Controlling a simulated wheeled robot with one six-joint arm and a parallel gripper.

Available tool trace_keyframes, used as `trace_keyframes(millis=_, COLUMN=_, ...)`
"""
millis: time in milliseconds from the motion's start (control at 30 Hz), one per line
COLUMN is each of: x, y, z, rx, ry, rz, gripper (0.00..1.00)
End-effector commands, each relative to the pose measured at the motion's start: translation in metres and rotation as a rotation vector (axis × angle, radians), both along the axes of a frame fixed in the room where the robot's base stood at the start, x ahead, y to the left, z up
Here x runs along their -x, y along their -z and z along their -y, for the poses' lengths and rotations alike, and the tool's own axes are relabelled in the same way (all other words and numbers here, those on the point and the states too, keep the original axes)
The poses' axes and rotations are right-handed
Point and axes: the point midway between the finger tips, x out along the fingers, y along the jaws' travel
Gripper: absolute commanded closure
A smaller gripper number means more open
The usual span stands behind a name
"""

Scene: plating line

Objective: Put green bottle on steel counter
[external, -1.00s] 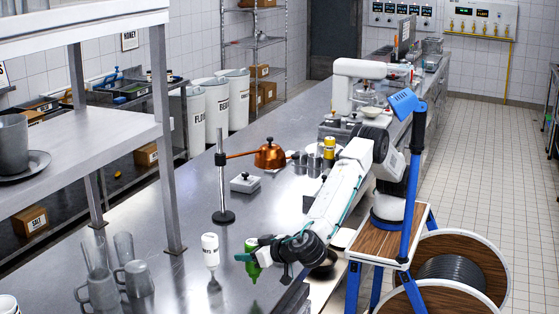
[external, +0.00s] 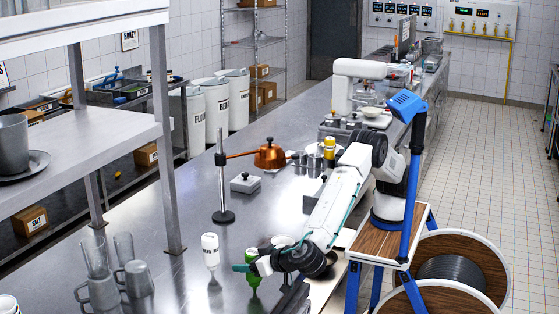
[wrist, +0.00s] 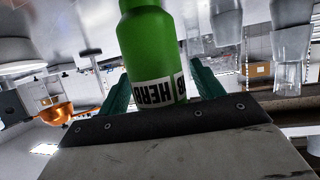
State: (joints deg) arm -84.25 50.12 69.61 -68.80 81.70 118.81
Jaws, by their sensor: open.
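The green bottle (external: 253,280) is at the near part of the steel counter (external: 185,225) and looks upright. My gripper (external: 257,268) is around its middle and hides part of it. In the wrist view, the green bottle (wrist: 147,45), with a white HERB label, stands between the two teal fingers of my gripper (wrist: 160,92). The fingers are open, one on each side. Whether the bottle's base touches the counter is hard to tell from the external view.
A white bottle (external: 210,250) stands close to the left of the green one. A black-based post (external: 222,190) and a copper pan (external: 270,156) are behind. The counter between the white bottle and the post is clear.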

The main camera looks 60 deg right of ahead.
Motion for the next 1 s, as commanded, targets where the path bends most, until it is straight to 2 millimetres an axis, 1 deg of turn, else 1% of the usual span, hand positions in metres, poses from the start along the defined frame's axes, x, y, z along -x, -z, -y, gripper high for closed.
trace_keyframes(millis=67, x=0.007, y=-0.004, z=-0.002, rx=-0.002, ry=-0.002, rz=0.000, gripper=0.33)
trace_keyframes(millis=167, x=0.023, y=-0.011, z=-0.004, rx=-0.002, ry=-0.003, rz=0.000, gripper=0.33)
trace_keyframes(millis=400, x=0.071, y=-0.031, z=-0.012, rx=-0.003, ry=-0.003, rz=0.001, gripper=0.33)
trace_keyframes(millis=500, x=0.088, y=-0.038, z=-0.014, rx=-0.002, ry=-0.002, rz=-0.001, gripper=0.33)
trace_keyframes(millis=600, x=0.099, y=-0.043, z=-0.016, rx=-0.002, ry=-0.001, rz=0.000, gripper=0.33)
trace_keyframes(millis=767, x=0.109, y=-0.047, z=-0.017, rx=0.000, ry=-0.001, rz=0.000, gripper=0.33)
trace_keyframes(millis=1000, x=0.110, y=-0.047, z=-0.017, rx=-0.001, ry=0.000, rz=0.000, gripper=0.33)
